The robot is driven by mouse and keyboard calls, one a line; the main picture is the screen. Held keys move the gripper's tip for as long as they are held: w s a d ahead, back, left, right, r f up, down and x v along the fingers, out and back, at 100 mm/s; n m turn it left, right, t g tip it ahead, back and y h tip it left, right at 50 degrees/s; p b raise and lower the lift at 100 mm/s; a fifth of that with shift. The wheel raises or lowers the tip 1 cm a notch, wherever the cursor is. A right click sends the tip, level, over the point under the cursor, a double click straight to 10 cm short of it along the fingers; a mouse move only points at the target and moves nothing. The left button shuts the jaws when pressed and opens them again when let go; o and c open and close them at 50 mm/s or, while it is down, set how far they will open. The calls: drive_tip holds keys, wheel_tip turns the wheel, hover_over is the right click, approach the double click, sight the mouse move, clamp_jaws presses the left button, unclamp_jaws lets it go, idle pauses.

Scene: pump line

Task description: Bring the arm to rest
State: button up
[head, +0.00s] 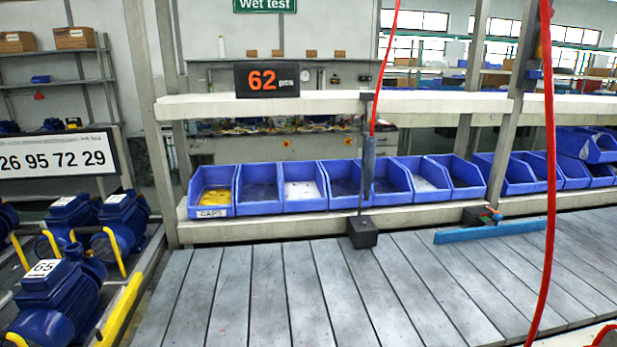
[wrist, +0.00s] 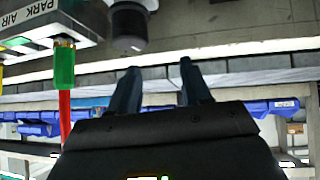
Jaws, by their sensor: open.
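My gripper (wrist: 157,72) shows in the wrist view with its two dark fingers apart and nothing between them. The wrist picture is upside down, with blue bins near its lower part. A dark cylinder (wrist: 130,25) is just past the fingertips, apart from them as far as I can tell. In the head view my gripper is not in sight.
A box marked PARK AIR (wrist: 45,18) has a green connector (wrist: 64,68) and red hose. In the head view, a red hose (head: 547,180) hangs at right, a row of blue bins (head: 262,205) stands behind the slatted conveyor (head: 270,290), and blue pumps (head: 60,300) stand left.

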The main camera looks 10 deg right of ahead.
drive_tip(key=s+a+r+t+p, duration=0.1)
drive_tip(key=s+a+r, duration=0.2)
drive_tip(key=s+a, duration=0.5)
drive_tip(key=s+a+r+t+p, duration=0.1)
drive_tip(key=s+a+r+t, duration=0.15)
drive_tip(key=s, duration=0.95)
drive_tip(key=s+a+r+n+t+y+p, duration=0.1)
drive_tip(key=s+a+r+t, duration=0.1)
drive_tip(key=s+r, duration=1.2)
wheel_tip(320, 180, up, 3)
drive_tip(key=shift+a+f+y, duration=0.2)
drive_tip(key=shift+y, duration=0.1)
